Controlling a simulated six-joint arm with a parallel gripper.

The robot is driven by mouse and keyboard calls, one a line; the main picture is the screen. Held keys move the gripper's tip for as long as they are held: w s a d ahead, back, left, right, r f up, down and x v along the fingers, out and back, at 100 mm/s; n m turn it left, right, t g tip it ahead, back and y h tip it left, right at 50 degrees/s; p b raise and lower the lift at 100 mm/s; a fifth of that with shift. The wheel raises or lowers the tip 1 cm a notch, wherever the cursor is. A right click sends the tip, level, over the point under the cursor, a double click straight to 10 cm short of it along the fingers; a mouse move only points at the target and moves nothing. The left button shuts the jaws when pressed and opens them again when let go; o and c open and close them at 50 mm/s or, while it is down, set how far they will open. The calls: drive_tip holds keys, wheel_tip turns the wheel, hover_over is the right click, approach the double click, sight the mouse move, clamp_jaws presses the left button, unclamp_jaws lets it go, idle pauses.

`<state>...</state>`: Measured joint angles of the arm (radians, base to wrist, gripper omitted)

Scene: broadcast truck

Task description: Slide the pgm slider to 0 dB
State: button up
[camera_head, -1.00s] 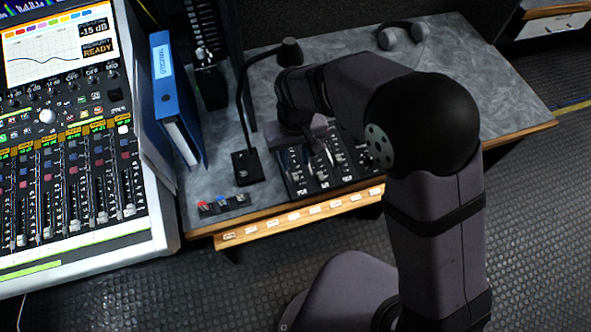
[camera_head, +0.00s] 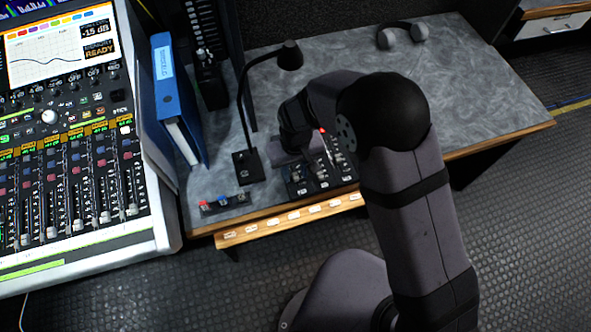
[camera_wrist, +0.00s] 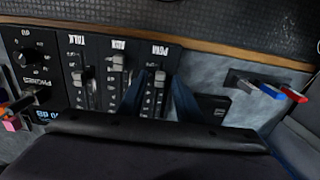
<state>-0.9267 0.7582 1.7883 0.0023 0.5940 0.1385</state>
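The slider panel (camera_head: 335,177) lies on the grey desk, partly hidden under my arm in the head view. In the wrist view it appears upside down. The PGM slider cap (camera_wrist: 159,76) is the rightmost there, near the label end of its track. The AUX slider cap (camera_wrist: 117,62) and the TALK slider cap (camera_wrist: 82,76) are to its left. My gripper (camera_wrist: 159,84) is open, its two dark fingers apart on either side of the PGM track. I cannot tell whether either finger touches the cap. In the head view my gripper (camera_head: 290,156) is over the panel's left part.
A blue binder (camera_head: 172,95) and headphones (camera_head: 402,33) are farther off. The desk's right is clear.

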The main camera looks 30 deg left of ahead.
drive_tip(key=shift+c, duration=0.3)
clamp_jaws()
drive_tip(key=shift+w+a+b, duration=0.35)
drive_tip(key=shift+w+a, duration=1.6)
drive_tip(key=shift+o, duration=0.3)
unclamp_jaws()
drive_tip(key=shift+s+d, duration=0.1)
drive_tip(key=shift+d, duration=0.05)
